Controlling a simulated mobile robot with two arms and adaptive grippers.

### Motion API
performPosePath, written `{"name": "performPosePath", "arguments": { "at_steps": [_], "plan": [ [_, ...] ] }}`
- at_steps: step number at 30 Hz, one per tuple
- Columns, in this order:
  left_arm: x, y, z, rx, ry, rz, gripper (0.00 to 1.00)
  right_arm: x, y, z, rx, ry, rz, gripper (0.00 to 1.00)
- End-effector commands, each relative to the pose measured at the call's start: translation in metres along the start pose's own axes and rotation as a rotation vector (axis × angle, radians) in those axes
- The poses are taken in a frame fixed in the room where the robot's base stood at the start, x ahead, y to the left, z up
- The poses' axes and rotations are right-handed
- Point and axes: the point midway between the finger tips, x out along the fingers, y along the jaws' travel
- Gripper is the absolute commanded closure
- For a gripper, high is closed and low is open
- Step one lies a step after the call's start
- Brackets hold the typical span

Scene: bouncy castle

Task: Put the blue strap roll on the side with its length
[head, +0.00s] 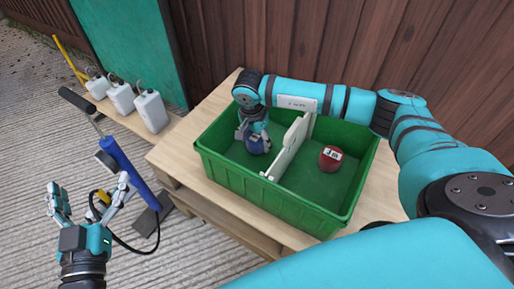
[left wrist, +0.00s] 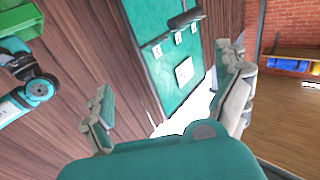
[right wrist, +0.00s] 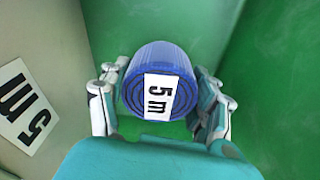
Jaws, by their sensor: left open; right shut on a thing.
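The blue strap roll (head: 257,146) is in the left compartment of the green crate (head: 235,181). In the right wrist view the roll (right wrist: 150,65) shows a white "5 m" label on its end. My right gripper (head: 253,130) is shut on the roll from above, a finger on each side. I cannot tell whether the roll touches the crate floor. A white divider (head: 287,147) splits the crate; a "5 m" card (right wrist: 25,108) is on its face towards the blue roll. My left gripper (head: 91,190) is open and empty, left of the table.
A red strap roll (head: 330,158) with a white label lies in the right compartment. The crate stands on a wooden table (head: 171,155). A blue pump (head: 128,172) with a black hose stands left of it. White jugs (head: 151,111) stand on a plank behind. A wooden wall is close behind the table.

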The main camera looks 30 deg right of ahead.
Motion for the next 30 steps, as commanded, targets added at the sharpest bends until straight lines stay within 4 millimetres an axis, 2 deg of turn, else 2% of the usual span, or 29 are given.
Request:
{"name": "performPosePath", "arguments": {
  "at_steps": [3,9,24,25,30],
  "plan": [
    [0.001,0.003,-0.017,-0.003,0.111,0.006,0.0,0.02,0.001,0.003,-0.001,0.0,0.004,0.75],
    [-0.002,0.006,-0.043,-0.007,0.256,0.014,0.0,0.037,0.001,0.004,-0.002,0.001,0.002,0.75],
    [-0.004,0.007,-0.052,-0.008,0.306,0.016,0.0,0.04,0.0,0.005,-0.002,0.0,0.001,0.75],
    [-0.004,0.007,-0.053,-0.008,0.308,0.016,0.0,0.039,0.001,0.005,-0.002,0.0,0.002,0.33],
    [-0.004,0.007,-0.053,-0.008,0.307,0.017,0.0,0.039,0.001,0.005,-0.002,0.0,0.002,0.12]
  ]
}}
